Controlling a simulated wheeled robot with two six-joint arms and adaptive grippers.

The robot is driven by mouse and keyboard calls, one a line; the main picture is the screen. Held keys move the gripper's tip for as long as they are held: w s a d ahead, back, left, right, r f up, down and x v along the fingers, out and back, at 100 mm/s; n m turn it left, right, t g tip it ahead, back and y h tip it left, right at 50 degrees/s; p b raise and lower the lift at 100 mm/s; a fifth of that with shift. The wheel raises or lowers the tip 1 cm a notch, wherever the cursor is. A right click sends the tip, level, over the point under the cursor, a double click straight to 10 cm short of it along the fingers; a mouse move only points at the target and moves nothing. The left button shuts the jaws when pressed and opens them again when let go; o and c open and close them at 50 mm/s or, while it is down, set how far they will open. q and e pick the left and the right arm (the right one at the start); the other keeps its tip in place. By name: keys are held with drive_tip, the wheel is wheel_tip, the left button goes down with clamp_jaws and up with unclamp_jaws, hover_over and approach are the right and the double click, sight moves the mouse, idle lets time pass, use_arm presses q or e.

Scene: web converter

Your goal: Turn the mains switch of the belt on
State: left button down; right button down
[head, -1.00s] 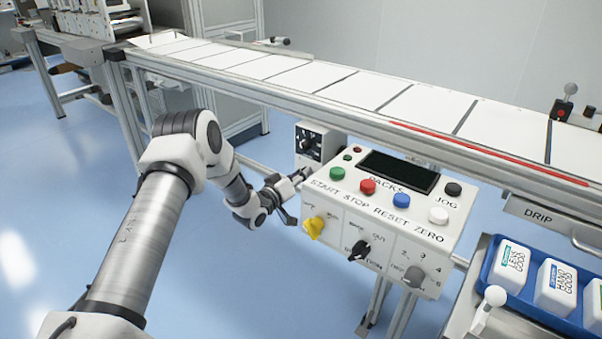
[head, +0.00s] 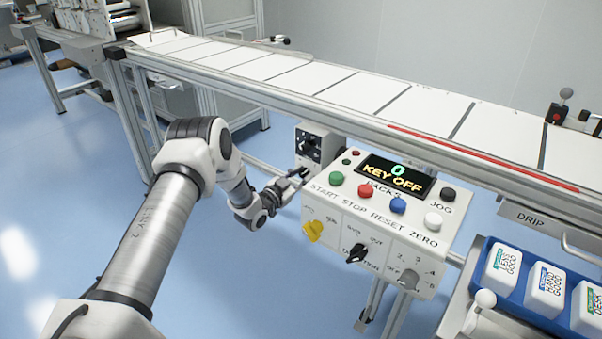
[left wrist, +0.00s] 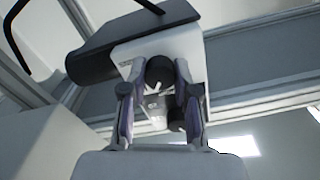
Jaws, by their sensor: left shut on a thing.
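The mains switch is on a small grey box (head: 324,139) with a black face under the belt's front rail. My left gripper (head: 302,175) is at the lower front of this box. The left wrist view shows my left gripper (left wrist: 158,85) shut on the round black switch knob (left wrist: 159,69), which has a pale pointer line. The fingers lie on both sides of the knob, and part of it is hidden between them. The belt (head: 345,91) runs across the back. The control panel's display (head: 395,177) is lit and reads "0 KEY OFF". My right gripper is out of view.
The white control panel (head: 330,208) stands just right of my left gripper. It has coloured buttons, a yellow key switch (head: 313,230) and black and grey knobs. A blue tray (head: 478,268) with white packs is at the lower right. The floor to the left is clear.

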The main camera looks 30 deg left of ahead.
use_arm(q)
drive_tip(key=shift+m+p, duration=0.3)
drive_tip(key=shift+m, duration=0.7)
drive_tip(key=c, duration=0.9)
unclamp_jaws()
drive_tip(key=shift+o, duration=0.2)
drive_tip(key=s, duration=1.2)
drive_tip(key=shift+a, duration=0.45)
